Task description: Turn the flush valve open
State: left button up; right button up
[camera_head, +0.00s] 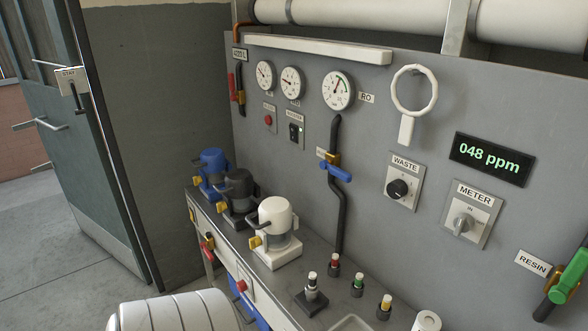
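No label that I can read says flush, so I cannot tell for certain which valve is the flush valve. A valve with a blue lever (336,171) and a brass body sits on a dark vertical pipe (341,215) in the middle of the grey panel. A small label (321,153) beside it is too small to read. A valve with a green handle (568,277) is at the right edge, near the RESIN label (533,263). Small red and black handles (237,88) are at the panel's upper left. Neither of my grippers is in view.
A bench below the panel carries blue, black and white-topped (275,215) units and several small coloured fittings (357,285). The panel holds gauges (338,91), a WASTE knob (398,188), a METER switch (462,222) and a 048 ppm display (490,158). Open floor (50,260) lies left.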

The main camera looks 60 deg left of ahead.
aim_at(344, 176)
jog(key=j+u, duration=0.1)
jog(key=u, duration=1.9)
